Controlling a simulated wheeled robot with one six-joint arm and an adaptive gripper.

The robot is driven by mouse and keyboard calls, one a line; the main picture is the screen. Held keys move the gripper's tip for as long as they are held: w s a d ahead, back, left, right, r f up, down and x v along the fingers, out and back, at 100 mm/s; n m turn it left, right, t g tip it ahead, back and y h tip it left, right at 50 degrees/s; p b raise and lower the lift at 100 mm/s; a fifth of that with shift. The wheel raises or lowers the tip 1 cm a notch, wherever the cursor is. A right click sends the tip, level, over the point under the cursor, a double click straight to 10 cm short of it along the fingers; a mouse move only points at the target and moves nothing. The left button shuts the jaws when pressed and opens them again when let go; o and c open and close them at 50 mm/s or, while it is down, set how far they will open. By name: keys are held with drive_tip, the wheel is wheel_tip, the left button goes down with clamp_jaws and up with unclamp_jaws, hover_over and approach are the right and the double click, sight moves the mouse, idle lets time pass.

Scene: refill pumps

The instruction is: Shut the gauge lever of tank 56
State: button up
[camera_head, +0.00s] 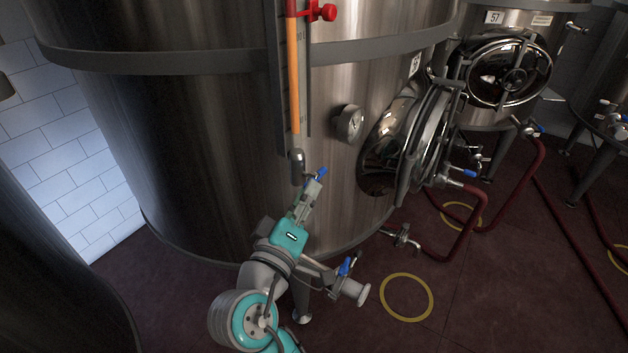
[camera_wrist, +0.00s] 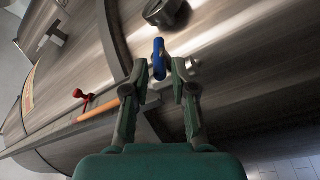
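The large steel tank (camera_head: 215,130) fills the middle of the head view; its plate (camera_head: 415,64) is too small to read surely. Its sight gauge with an orange column (camera_head: 293,80) ends at a lower fitting (camera_head: 297,165) with a blue lever (camera_head: 321,173). My gripper (camera_head: 312,188) is just below this lever in the head view. In the wrist view the blue lever (camera_wrist: 159,58) stands between and slightly beyond the fingertips of my gripper (camera_wrist: 160,80). The fingers are apart, with visible gaps on both sides of the lever. Contact cannot be made out.
A round dial (camera_head: 349,123) and an open-looking manway door (camera_head: 425,140) project from the tank to the right. A valve with another blue handle (camera_head: 346,267) sits below, close to my arm. Red hoses (camera_head: 470,225) lie on the right floor. Tank 57 (camera_head: 495,17) stands behind.

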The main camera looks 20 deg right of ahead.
drive_tip(key=v, duration=0.6)
drive_tip(key=shift+s+a, duration=0.25)
drive_tip(key=shift+f, duration=0.15)
drive_tip(key=s+d+f+n+y, duration=0.2)
drive_tip(key=s+f+y, duration=0.2)
drive_tip(key=f, duration=0.4)
drive_tip(key=s+d+f+n+y, duration=0.1)
drive_tip(key=s+f+n+y, duration=0.2)
drive_tip(key=f, duration=0.5)
drive_tip(key=s+d+f+n+y, duration=0.1)
drive_tip(key=s+d+f+y, duration=0.1)
drive_tip(key=s+f+y, duration=0.45)
drive_tip(key=s+d+m, duration=0.3)
drive_tip(key=s+m, duration=0.5)
drive_tip(key=s, duration=1.3)
drive_tip(key=shift+m, duration=0.4)
drive_tip(key=shift+r+h, duration=0.1)
drive_tip(key=shift+h, duration=0.15)
